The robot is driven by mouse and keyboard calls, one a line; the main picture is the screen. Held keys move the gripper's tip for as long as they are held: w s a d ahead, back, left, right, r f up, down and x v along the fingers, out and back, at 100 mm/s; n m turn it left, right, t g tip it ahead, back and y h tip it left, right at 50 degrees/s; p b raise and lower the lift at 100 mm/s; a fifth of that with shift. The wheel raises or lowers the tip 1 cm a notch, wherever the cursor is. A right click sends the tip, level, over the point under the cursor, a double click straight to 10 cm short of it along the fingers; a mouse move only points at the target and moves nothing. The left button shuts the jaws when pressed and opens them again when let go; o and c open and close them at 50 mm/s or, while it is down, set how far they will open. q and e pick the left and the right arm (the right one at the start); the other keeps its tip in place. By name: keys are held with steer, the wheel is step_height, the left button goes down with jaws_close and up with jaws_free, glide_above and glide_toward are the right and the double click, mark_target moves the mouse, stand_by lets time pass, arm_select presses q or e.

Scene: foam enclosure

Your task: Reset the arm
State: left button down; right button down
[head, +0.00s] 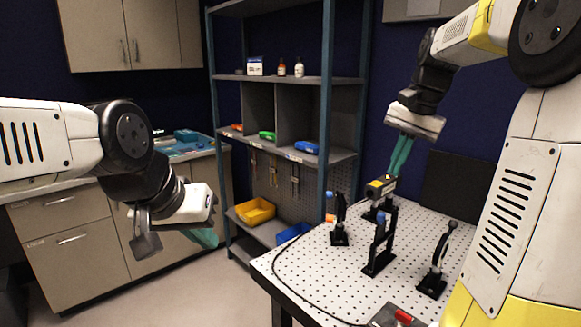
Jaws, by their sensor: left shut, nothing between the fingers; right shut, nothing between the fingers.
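My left arm comes in from the left edge, and its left gripper (205,238) hangs low in front of the drawer cabinet. Its teal fingers are shut and empty, partly hidden behind the gripper's white body. My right arm comes in from the right edge and bends over the perforated table (315,262). My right gripper (394,172) points down, with its teal fingers shut and empty. Its fingertips are close to a yellow and black device (381,187) on a black stand. I cannot tell whether they touch.
Several black mounts, including one in the middle (380,245) and one at right (437,262), stand on the table. A cable runs along its left side. A shelf rack (326,120) with a yellow bin (255,211) stands behind. The floor (190,290) between cabinet and table is clear.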

steer(key=s+a+f+n+t, duration=0.2)
steer(key=s+a+f+n, duration=0.1)
steer(key=s, duration=0.5)
steer(key=s+a+f+n+t, duration=0.2)
steer(key=s+a+f+n, duration=0.2)
steer(key=s+a, duration=0.3)
steer(key=s, duration=0.2)
steer(key=shift+s+n+t, duration=0.3)
steer(key=shift+n, duration=0.1)
steer(key=shift+d, duration=0.1)
